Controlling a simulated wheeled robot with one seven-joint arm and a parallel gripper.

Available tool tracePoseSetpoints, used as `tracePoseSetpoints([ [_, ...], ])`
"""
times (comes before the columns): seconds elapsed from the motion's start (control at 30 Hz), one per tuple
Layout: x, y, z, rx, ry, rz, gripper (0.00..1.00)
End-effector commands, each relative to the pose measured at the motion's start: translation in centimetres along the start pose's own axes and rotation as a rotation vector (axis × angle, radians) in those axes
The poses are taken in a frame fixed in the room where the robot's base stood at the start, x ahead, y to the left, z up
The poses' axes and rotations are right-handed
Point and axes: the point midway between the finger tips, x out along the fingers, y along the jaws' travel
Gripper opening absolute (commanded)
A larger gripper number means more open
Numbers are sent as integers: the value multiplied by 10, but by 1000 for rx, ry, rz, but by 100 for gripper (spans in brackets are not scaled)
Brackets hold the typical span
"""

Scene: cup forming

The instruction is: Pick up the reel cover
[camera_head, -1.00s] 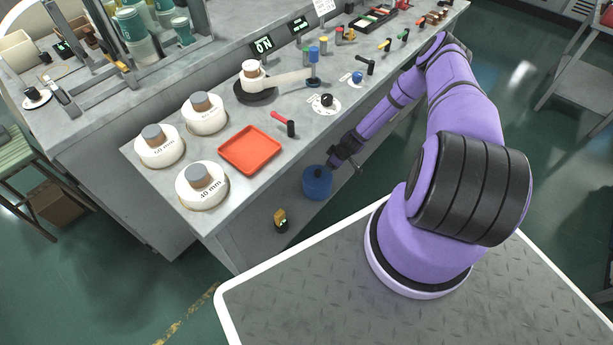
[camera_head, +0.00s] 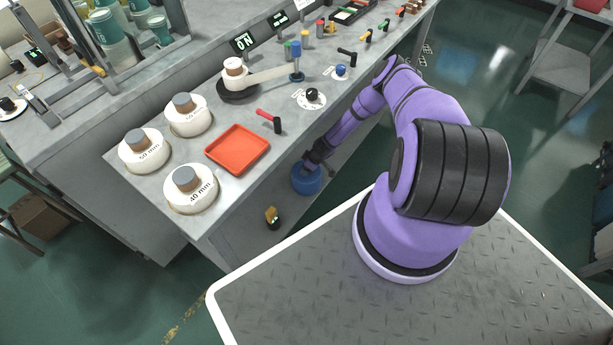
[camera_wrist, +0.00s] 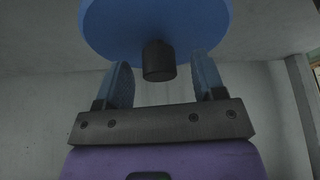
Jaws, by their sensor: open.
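The reel cover looks to be the blue round piece (camera_head: 307,181) with a dark knob, at the front side of the bench below its top. In the wrist view the blue disc (camera_wrist: 155,25) fills the top, and its dark knob (camera_wrist: 158,62) points toward my gripper. My gripper (camera_wrist: 162,78) is open, with one finger on each side of the knob and visible gaps between. In the head view my gripper (camera_head: 308,162) is right at the blue piece, and the fingers are too small to make out there.
The bench top (camera_head: 215,220) above holds a red tray (camera_head: 238,149), several white reels such as the 40 mm one (camera_head: 190,189), a red-handled lever (camera_head: 270,119) and a black dial (camera_head: 312,95). A small yellow-and-black device (camera_head: 272,217) is on the bench front, left of the blue piece.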

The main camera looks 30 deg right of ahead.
Motion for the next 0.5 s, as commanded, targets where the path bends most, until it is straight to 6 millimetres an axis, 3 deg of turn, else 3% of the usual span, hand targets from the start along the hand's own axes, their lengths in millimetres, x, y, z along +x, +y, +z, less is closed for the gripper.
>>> tracePoseSetpoints([
  [0.1, 9, 0, 0, 0, 1, -1, 63],
  [0.37, 11, 0, 0, 0, 1, 0, 63],
  [0.5, 11, 0, 0, 0, 1, 0, 33],
])
